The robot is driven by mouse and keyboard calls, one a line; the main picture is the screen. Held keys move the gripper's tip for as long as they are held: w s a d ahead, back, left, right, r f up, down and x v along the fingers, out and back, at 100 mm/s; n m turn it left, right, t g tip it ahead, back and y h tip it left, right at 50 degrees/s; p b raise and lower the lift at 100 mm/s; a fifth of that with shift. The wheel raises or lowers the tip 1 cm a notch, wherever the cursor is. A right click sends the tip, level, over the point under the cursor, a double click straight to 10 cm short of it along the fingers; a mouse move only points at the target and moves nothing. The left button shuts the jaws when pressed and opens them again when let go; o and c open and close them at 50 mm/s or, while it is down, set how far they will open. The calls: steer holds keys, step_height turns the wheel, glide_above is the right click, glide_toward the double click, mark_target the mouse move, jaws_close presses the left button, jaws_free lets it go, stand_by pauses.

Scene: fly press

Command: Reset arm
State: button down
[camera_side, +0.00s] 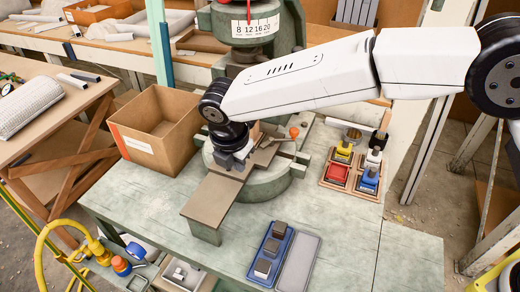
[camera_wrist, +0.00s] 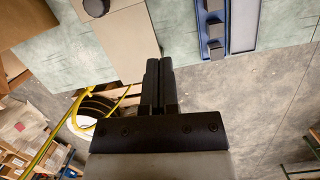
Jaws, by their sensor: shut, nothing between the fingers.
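My gripper (camera_wrist: 158,75) is shut and empty. In the wrist view its two black fingers lie side by side, past the edge of the green-grey table. In the side view my arm reaches in from the right, and the gripper end (camera_side: 238,170) hangs over the press bed, in front of the fly press (camera_side: 250,28). Whether it touches anything there I cannot tell. A flat brown plate (camera_side: 212,200) sticks out from the press toward the front of the table; it also shows in the wrist view (camera_wrist: 122,40).
An open cardboard box (camera_side: 158,128) stands left of the press. A blue tray (camera_side: 268,255) holds several dark blocks; a grey tray (camera_side: 298,262) beside it looks empty. A wooden rack (camera_side: 350,190) with coloured items stands right. The table's front right is clear.

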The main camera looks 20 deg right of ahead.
steer(key=s+d+r+m+y, duration=0.1)
steer(key=s+d+m, duration=0.2)
steer(key=d+m, duration=1.3)
steer(key=s+d+f+m, duration=0.1)
steer(key=s+d+m, duration=0.3)
steer(key=s+d, duration=0.3)
steer(key=s+d+f+m, duration=0.1)
steer(key=s+d+m, duration=0.4)
steer(key=d, duration=0.6)
steer(key=shift+s+d+t+y, duration=0.3)
steer(key=shift+s+t+y, duration=0.1)
steer(key=shift+s, duration=0.65)
